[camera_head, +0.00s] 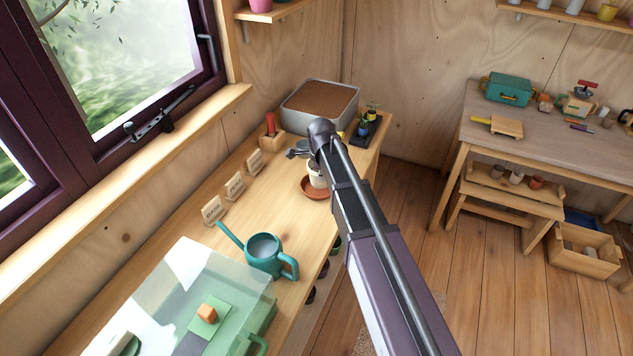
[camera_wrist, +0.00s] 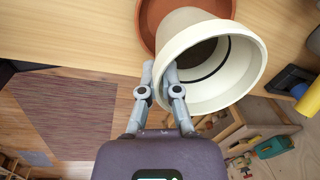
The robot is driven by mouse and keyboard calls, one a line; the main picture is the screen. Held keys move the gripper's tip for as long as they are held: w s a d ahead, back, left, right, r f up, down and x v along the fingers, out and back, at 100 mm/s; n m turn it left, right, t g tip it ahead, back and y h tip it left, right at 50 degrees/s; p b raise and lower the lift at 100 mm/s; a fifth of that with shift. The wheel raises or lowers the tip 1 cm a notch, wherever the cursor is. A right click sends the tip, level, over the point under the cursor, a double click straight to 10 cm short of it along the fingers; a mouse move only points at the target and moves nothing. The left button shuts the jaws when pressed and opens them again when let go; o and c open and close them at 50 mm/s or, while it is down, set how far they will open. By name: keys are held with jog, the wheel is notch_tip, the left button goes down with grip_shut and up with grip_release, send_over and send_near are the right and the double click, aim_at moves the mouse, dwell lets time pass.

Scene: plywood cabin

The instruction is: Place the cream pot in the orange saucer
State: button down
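The cream pot (camera_wrist: 255,75) fills the upper middle of the wrist view, its open mouth facing the camera. In the head view the pot (camera_head: 316,176) shows partly behind my arm, at the orange saucer (camera_head: 308,192) on the bench. The saucer's orange-brown rim (camera_wrist: 148,22) shows behind the pot in the wrist view. My gripper (camera_wrist: 160,72) has its two fingers close together at the pot's near rim and looks closed on its wall. Whether the pot rests in the saucer or hangs just above it, I cannot tell.
A teal watering can (camera_head: 264,252) and a clear-lidded box (camera_head: 185,290) stand nearer on the bench. Label cards (camera_head: 235,186) line the window side. A soil tray (camera_head: 320,104) and small plants on a dark tray (camera_head: 366,128) are at the far end.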

aim_at(318, 186)
jog(key=shift+w, duration=0.1)
jog(key=shift+w+a, duration=0.2)
jog(key=shift+w+a+f+b, duration=0.2)
jog(key=shift+a+f+b, duration=0.05)
jog(key=shift+f+b, duration=1.6)
jog(key=shift+f, duration=0.15)
jog(key=c, duration=0.8)
grip_release()
jog(key=shift+r, duration=0.2)
notch_tip(318, 186, up, 12)
jog(key=s+p, duration=0.1)
jog(key=p, duration=1.1)
jog(key=shift+s, duration=0.35)
